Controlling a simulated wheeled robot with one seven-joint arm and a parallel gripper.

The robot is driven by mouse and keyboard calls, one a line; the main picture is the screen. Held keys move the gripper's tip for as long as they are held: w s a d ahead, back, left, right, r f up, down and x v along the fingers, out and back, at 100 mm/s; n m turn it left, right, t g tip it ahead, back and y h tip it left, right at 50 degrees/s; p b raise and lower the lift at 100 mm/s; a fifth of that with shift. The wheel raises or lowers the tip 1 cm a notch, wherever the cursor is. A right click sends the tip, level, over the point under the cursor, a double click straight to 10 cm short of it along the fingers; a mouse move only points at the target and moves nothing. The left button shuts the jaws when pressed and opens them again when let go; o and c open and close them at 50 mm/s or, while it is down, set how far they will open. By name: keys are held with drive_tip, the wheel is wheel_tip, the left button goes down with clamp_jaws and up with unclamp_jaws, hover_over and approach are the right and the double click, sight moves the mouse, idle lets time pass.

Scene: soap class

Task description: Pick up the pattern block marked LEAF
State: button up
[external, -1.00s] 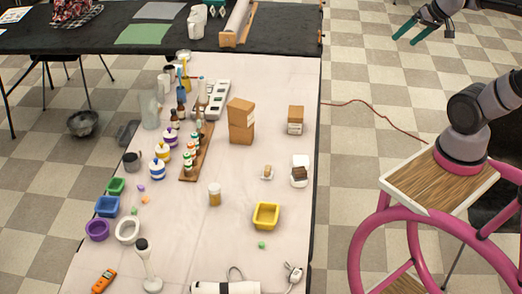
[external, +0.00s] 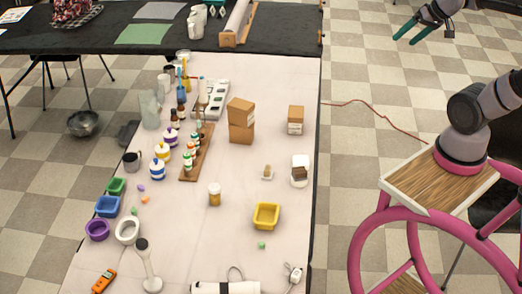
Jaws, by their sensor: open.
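My gripper (external: 408,32) is open and empty, with green fingers, high at the upper right, off to the right of the table. No LEAF marking can be read in this view, so I cannot tell which block carries it. A small tan block (external: 267,171) sits on a pale base right of the table's middle. To its right, a dark brown block (external: 299,172) sits on or against a white object (external: 301,161). My gripper is well apart from both and touches nothing.
A yellow tray (external: 266,225) stands nearer the front. A wooden rack (external: 188,176) holds several small bottles. Small colored tubs (external: 108,206) are at left. The table's right strip is fairly clear.

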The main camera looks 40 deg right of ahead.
drive_tip(key=w+f+n+h, duration=0.15)
drive_tip(key=w+f, duration=0.25)
drive_tip(key=w, duration=0.4)
drive_tip(key=w+f+n, duration=0.2)
drive_tip(key=w+f, duration=0.1)
drive_tip(key=w, duration=0.5)
drive_tip(key=w+a+f+n+t+y, duration=0.1)
drive_tip(key=w+a+f+n, duration=0.15)
drive_tip(key=w+f, duration=0.4)
drive_tip(key=w+a+f+n+t+y, duration=0.1)
drive_tip(key=w+a+f, duration=0.2)
drive_tip(key=w+f, duration=0.35)
drive_tip(key=n+t+y, duration=0.1)
drive_tip(key=n+y, duration=0.4)
drive_tip(key=y, duration=0.1)
approach(267, 167)
drive_tip(key=x, duration=0.7)
drive_tip(key=shift+a+f, duration=0.2)
drive_tip(key=shift+f, duration=0.05)
drive_tip(key=shift+w, duration=0.1)
clamp_jaws()
drive_tip(key=shift+r, duration=0.1)
